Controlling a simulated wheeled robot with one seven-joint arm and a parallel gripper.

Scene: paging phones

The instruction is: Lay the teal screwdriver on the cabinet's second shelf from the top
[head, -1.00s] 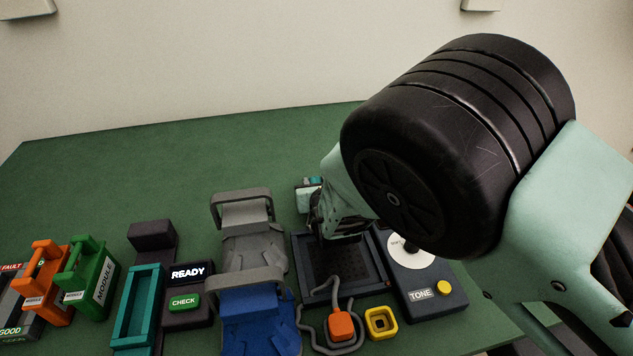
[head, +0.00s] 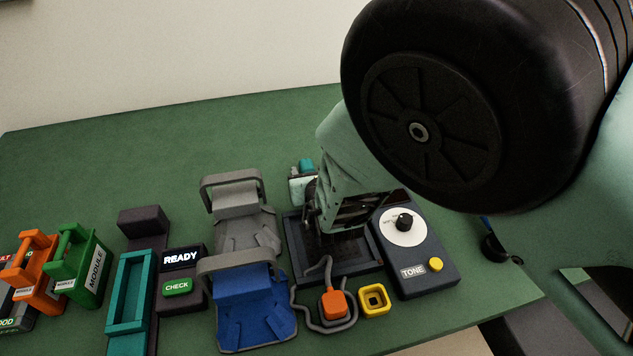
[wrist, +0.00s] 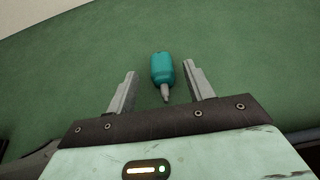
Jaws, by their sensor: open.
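The teal screwdriver (wrist: 162,72) lies on the green table in the wrist view, its thick handle pointing away and its short grey tip toward my gripper. My gripper (wrist: 158,75) is open, with one finger on each side of the screwdriver. I see a gap between each finger and the handle. In the head view a bit of teal (head: 306,166) shows just beyond my gripper (head: 303,178), which is mostly hidden by my own arm. The cabinet is not in view.
A dark tray (head: 292,240) lies below my wrist, beside a TONE box (head: 425,270). Grey (head: 238,235) and blue (head: 255,305) cradles, a READY/CHECK unit (head: 182,272), a teal tray (head: 128,290) and green (head: 83,270) and orange (head: 35,270) modules stand left. The table's back is clear.

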